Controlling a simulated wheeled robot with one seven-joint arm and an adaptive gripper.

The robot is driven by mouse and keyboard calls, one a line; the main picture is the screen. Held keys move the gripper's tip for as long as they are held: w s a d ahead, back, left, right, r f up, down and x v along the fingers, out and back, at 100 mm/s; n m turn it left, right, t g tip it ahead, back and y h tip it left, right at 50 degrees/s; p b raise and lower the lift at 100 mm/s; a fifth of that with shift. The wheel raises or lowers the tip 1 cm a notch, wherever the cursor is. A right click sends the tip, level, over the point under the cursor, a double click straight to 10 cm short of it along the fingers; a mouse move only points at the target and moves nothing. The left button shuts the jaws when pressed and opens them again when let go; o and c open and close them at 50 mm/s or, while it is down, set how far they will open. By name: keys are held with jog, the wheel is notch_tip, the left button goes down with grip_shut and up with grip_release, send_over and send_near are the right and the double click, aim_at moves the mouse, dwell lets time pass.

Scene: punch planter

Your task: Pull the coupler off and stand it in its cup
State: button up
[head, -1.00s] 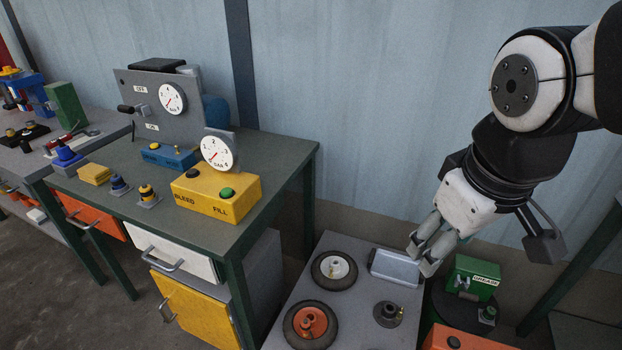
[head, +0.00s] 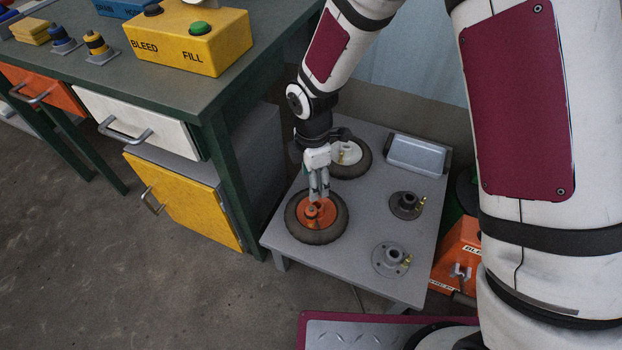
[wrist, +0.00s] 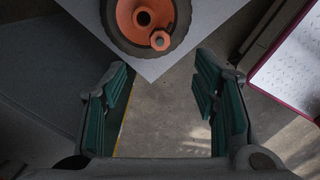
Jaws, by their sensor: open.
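A small orange hexagonal piece (wrist: 160,40), possibly the coupler, sits on the orange hub of a dark-tyred wheel (wrist: 185,10) in the wrist view. In the head view this wheel (head: 294,228) lies flat on the low grey table, and the orange piece (head: 311,211) shows just below my fingertips. My gripper (head: 319,198) points down over the wheel, open. In the wrist view my gripper (wrist: 162,80) has nothing between its spread fingers; the wheel lies beyond their tips. I cannot tell which holder is the coupler's cup.
The low table (head: 350,265) also holds a white-hubbed wheel (head: 362,163), a metal tray (head: 416,153) and two round grey fittings (head: 406,205) (head: 391,260). The bench has a yellow button box (head: 185,45) and a yellow-topped piece in a square holder (head: 98,46).

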aim_at(310, 210)
jog(key=f+b, duration=0.1)
jog(key=f, duration=0.4)
jog(key=f+b, duration=0.2)
jog(key=f, duration=0.3)
jog(key=f+b, duration=0.2)
jog(key=f, duration=0.3)
jog(key=shift+s+a+f, duration=0.1)
jog(key=shift+a, duration=0.15)
grip_shut()
jog(key=shift+r+p, duration=0.3)
jog(key=shift+r, duration=0.2)
jog(key=shift+r+p, duration=1.45)
jog(key=shift+r, duration=0.65)
